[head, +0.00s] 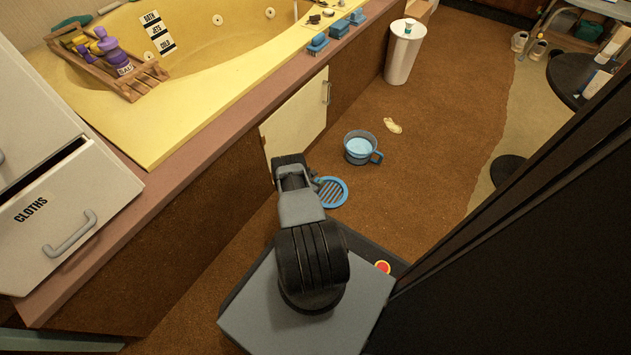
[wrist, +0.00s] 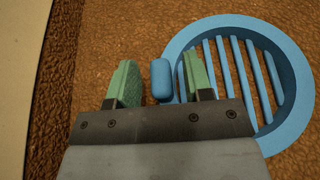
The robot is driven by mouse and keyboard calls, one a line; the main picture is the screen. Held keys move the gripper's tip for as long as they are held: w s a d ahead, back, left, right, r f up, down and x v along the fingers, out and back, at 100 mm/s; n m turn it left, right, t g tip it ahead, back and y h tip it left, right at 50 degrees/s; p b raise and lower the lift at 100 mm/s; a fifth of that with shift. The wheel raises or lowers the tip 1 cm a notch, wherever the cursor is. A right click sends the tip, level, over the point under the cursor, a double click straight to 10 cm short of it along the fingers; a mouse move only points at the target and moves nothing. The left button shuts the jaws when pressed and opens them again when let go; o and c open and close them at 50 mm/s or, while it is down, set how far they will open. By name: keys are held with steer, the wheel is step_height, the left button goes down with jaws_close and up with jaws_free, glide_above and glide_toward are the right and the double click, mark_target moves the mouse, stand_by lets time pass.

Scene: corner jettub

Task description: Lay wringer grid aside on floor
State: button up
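The wringer grid (head: 332,192) is a blue ring with parallel bars, lying flat at floor level beside the end of my arm in the head view. In the wrist view the grid (wrist: 240,75) fills the right side, and its small blue tab (wrist: 161,80) sticks up or out at the left. My gripper (wrist: 161,76) is open, with green finger pads on both sides of the tab and narrow gaps showing between pads and tab. In the head view my arm hides most of the fingers. A blue bucket (head: 360,147) with a handle stands just beyond the grid, holding light-blue contents.
A cream cabinet door (head: 296,115) in the tub's side panel is close on the left. A pale cloth-like thing (head: 392,126) lies beyond the bucket, and a white bin (head: 404,52) stands farther back. Brown floor (head: 440,150) to the right is clear.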

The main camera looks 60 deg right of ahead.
steer(key=shift+r, duration=0.25)
steer(key=shift+a+r+p, duration=0.2)
steer(key=shift+a+p, duration=0.15)
steer(key=shift+p, duration=0.15)
steer(key=p+v, duration=0.4)
steer(key=v, duration=0.7)
steer(key=shift+a+p, duration=0.1)
steer(key=shift+p, duration=0.2)
